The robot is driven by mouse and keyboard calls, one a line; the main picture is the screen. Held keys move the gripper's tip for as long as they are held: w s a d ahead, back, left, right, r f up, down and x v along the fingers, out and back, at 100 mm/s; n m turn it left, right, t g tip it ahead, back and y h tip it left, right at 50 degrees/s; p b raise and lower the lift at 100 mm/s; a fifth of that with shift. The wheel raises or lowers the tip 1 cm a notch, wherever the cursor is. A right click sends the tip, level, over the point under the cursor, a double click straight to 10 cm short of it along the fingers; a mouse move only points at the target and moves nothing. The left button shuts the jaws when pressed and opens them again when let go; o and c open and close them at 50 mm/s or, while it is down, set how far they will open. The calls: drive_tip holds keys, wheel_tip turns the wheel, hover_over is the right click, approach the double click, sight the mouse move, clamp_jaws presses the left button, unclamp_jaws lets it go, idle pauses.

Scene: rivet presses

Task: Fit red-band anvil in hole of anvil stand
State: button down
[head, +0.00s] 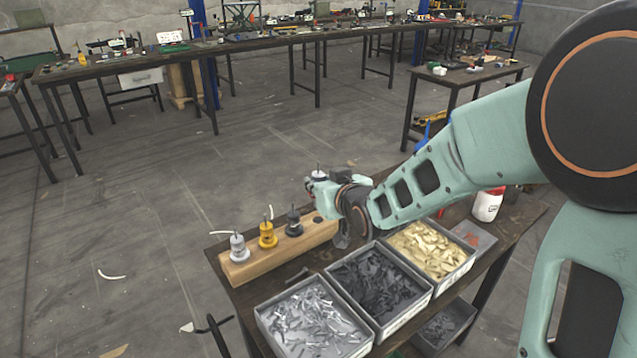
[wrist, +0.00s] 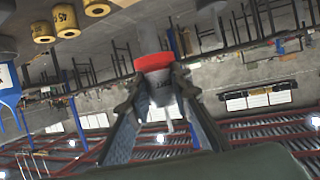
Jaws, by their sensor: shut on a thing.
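The red-band anvil (wrist: 155,88) is a small grey piece with a red top band, held between my fingertips in the wrist view. My gripper (head: 318,184) is shut on it, above and behind the right part of the anvil stand (head: 258,268) in the head view. The stand is a long wooden block at the table's left edge. A silver anvil (head: 239,249), a yellow one (head: 267,236) and a dark one (head: 294,225) stand upright in it. A dark spot, perhaps an empty hole, shows on its top right of the dark anvil. My wrist hides the stand's right end.
Three grey bins stand on the table: silver pieces (head: 258,314), dark pieces (head: 388,327) and cream pieces (head: 446,280). A loose dark bolt (head: 291,278) lies between stand and bins. A white and red bottle (head: 487,205) stands at the back right.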

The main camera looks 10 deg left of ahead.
drive_tip(key=shift+f+b, duration=3.6)
drive_tip(key=shift+f, duration=0.2)
drive_tip(key=c, duration=1.8)
unclamp_jaws()
drive_tip(key=shift+c, duration=0.2)
drive_tip(key=shift+o, duration=0.8)
drive_tip(key=shift+s+d, duration=0.1)
drive_tip(key=shift+s, duration=0.05)
drive_tip(key=v, duration=0.7)
